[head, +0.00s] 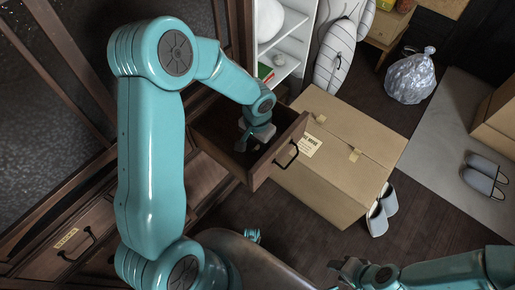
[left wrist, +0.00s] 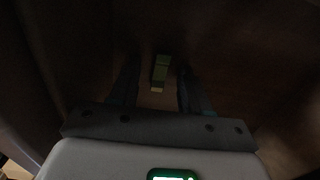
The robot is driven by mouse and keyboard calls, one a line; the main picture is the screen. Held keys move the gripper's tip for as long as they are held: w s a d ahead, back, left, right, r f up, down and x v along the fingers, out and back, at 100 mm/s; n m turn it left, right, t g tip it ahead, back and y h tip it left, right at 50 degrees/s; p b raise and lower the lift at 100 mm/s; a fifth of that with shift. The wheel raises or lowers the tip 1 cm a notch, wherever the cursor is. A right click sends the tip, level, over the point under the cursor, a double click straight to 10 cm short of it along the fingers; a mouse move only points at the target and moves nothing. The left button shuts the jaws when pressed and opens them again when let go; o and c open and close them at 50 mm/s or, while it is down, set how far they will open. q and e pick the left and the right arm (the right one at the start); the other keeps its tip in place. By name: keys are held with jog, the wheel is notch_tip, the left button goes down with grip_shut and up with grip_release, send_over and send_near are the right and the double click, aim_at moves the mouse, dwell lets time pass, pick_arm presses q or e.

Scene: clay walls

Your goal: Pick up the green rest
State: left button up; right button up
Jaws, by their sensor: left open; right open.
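The green rest (left wrist: 160,72) is a small green block in the left wrist view, dimly lit inside a dark brown drawer. In the head view it cannot be made out. My left gripper (head: 250,143) reaches down into the open drawer (head: 277,152). In the left wrist view its fingers (left wrist: 159,88) are apart, one on each side of the rest's line, with the rest between or just beyond the tips; contact cannot be told. My right gripper (head: 346,268) is at the bottom of the head view, away from the drawer, open and empty.
A cardboard box (head: 335,160) stands right beside the drawer front with its black handle (head: 287,155). White shelves (head: 288,50) rise behind. Slippers (head: 382,209), a plastic bag (head: 411,77) and a grey mat (head: 440,150) lie further right.

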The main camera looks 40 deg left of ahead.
pick_arm(q)
grip_shut()
